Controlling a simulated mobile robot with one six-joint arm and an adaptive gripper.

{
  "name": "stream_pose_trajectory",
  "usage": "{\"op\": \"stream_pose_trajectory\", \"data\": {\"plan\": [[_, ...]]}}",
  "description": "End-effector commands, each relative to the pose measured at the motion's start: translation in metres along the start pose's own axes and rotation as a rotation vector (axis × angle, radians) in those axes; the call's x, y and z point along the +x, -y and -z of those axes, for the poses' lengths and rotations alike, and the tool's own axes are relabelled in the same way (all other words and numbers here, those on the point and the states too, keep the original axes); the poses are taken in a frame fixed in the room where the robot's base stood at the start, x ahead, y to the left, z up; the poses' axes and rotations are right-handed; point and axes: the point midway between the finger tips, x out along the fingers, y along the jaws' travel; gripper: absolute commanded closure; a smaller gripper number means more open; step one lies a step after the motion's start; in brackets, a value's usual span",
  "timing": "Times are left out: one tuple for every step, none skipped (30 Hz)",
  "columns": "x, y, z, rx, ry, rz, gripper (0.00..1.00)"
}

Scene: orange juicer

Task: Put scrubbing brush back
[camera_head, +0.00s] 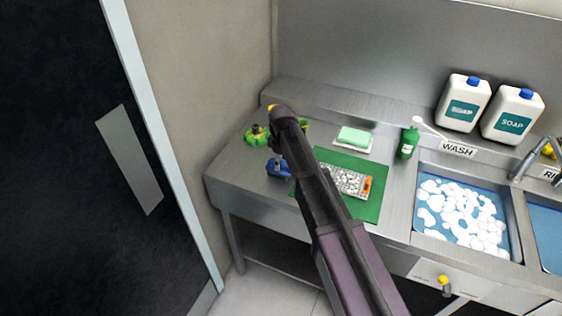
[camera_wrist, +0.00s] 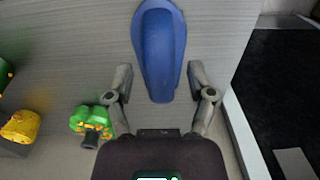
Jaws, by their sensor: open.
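A blue object (camera_head: 279,169), seemingly the scrubbing brush, lies on the steel counter left of the green mat (camera_head: 368,209), partly hidden behind my arm. In the wrist view its smooth, rounded blue top (camera_wrist: 160,45) fills the upper middle, and its narrower lower end shows between my fingers. My gripper (camera_wrist: 159,72) is open, one finger on each side of the blue object, with a gap on both sides. I cannot tell how high it is above the counter. In the head view my arm hides the fingers.
A green and yellow item with a dark knob (camera_head: 256,134) stands at the back left. The mat holds a metal grater-like item (camera_head: 344,179). Behind are a green sponge (camera_head: 354,135) and soap bottle (camera_head: 408,142). A sudsy sink (camera_head: 460,218) is right.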

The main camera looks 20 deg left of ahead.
Motion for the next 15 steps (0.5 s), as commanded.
{"op": "stream_pose_trajectory", "data": {"plan": [[-0.007, 0.0, 0.0, 0.0, 0.0, 0.0, 0.3], [-0.009, 0.0, 0.0, 0.0, 0.0, 0.0, 0.3], [-0.012, 0.0, 0.0, 0.0, 0.0, 0.0, 0.3], [-0.015, 0.0, 0.0, 0.0, 0.0, 0.0, 0.3], [-0.017, 0.0, 0.0, 0.0, 0.0, 0.0, 0.3], [-0.021, 0.0, 0.0, 0.0, 0.0, 0.0, 0.3], [-0.023, 0.0, 0.0, 0.0, 0.0, 0.0, 0.3], [-0.026, 0.0, 0.0, 0.0, 0.0, 0.0, 0.3], [-0.029, 0.0, 0.0, 0.0, 0.0, 0.0, 0.3], [-0.032, 0.0, 0.0, 0.0, 0.0, 0.0, 0.3], [-0.034, 0.0, 0.0, 0.0, 0.0, 0.0, 0.3], [-0.037, 0.0, 0.0, 0.0, 0.0, 0.0, 0.3], [-0.04, 0.0, 0.0, 0.0, 0.0, 0.0, 0.3], [-0.042, 0.0, 0.0, 0.0, 0.0, 0.0, 0.3], [-0.046, 0.0, 0.0, 0.0, 0.0, 0.0, 0.3]]}}
